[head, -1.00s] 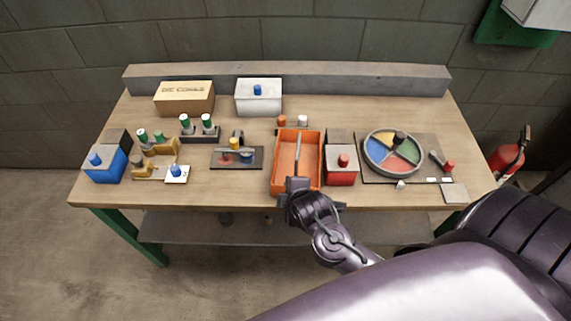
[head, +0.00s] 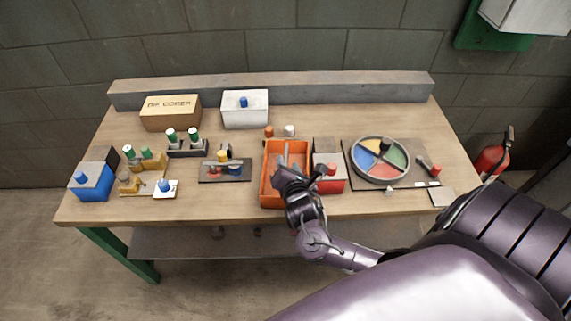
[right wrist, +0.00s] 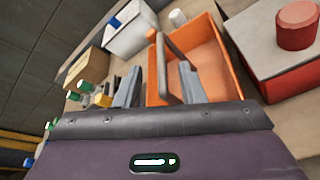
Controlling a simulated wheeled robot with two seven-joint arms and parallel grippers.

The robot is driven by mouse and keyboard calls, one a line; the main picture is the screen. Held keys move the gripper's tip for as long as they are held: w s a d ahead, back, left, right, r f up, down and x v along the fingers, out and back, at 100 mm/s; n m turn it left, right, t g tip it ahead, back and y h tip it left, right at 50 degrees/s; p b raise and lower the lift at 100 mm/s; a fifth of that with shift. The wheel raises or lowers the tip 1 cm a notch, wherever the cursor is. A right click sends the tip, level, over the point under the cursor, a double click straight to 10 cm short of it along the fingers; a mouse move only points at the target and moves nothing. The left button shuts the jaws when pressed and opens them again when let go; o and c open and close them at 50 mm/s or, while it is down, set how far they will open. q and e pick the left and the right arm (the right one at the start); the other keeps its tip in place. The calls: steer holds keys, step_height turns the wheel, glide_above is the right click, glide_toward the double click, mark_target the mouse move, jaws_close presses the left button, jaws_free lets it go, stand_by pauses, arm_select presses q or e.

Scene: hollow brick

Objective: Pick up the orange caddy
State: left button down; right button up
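The orange caddy (head: 265,190) stands on the workbench, an open box with a grey bar handle (right wrist: 162,62) running over its middle. My right gripper (head: 283,170) is over the caddy's near part and hides some of it. In the right wrist view, the right gripper's (right wrist: 159,70) two grey fingers are spread apart, with the handle bar between them; I cannot tell whether either touches it. My left gripper is not in view.
A red box (head: 328,184) stands close against the caddy's right side. A dark plate with small parts (head: 207,177) lies to its left. A four-colour round tray (head: 380,159) is farther right.

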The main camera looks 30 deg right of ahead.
mark_target(286, 156)
steer(key=x, duration=0.5)
steer(key=shift+w+d+f+p, duration=0.1)
steer(key=shift+f+p, duration=0.1)
steer(key=shift+p, duration=0.2)
steer(key=shift+c, duration=0.4)
jaws_close()
steer(key=shift+r, duration=0.1)
stand_by(0.5)
